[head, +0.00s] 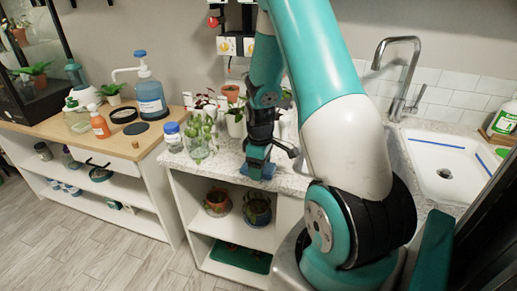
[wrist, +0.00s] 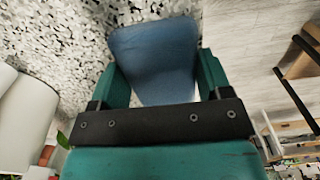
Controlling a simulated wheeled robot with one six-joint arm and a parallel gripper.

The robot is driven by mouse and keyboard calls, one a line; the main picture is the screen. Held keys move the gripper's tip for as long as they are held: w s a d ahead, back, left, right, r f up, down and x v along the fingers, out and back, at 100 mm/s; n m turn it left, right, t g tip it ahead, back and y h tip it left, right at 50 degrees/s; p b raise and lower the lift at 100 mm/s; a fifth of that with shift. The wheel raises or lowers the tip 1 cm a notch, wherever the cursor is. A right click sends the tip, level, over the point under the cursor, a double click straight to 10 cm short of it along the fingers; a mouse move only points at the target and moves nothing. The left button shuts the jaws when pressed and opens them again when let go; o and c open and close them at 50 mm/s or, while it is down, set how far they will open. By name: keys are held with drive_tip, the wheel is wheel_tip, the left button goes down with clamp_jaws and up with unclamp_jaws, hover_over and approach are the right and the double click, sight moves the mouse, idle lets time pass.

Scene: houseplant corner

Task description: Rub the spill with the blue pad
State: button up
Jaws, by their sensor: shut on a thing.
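The blue pad (wrist: 155,52) is between the two teal fingers of my gripper (wrist: 160,78), which is shut on it. In the head view the pad (head: 256,171) is low over the front edge of the speckled counter, under my gripper (head: 258,153). I cannot tell for sure whether the pad touches the counter. I cannot make out the spill in either view; the pad, my gripper or my arm may hide it.
A glass jar with green cuttings (head: 199,140) and a blue-lidded jar (head: 172,136) stand left of my gripper. Potted plants (head: 235,122) stand behind it. A white sink (head: 440,160) is at the right. Shelves with pots (head: 217,202) lie below the counter edge.

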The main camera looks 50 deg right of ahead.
drive_tip(key=shift+s+a, duration=0.25)
drive_tip(key=shift+a, duration=0.35)
drive_tip(key=shift+s+a, duration=0.25)
drive_tip(key=shift+a, duration=0.3)
drive_tip(key=shift+s+a+r+p, duration=0.1)
drive_tip(key=shift+a+r+p, duration=0.15)
drive_tip(key=shift+p, duration=0.1)
wheel_tip(320, 180, up, 8)
drive_tip(key=p, duration=0.6)
drive_tip(key=shift+d, duration=0.1)
drive_tip(key=shift+f, duration=0.1)
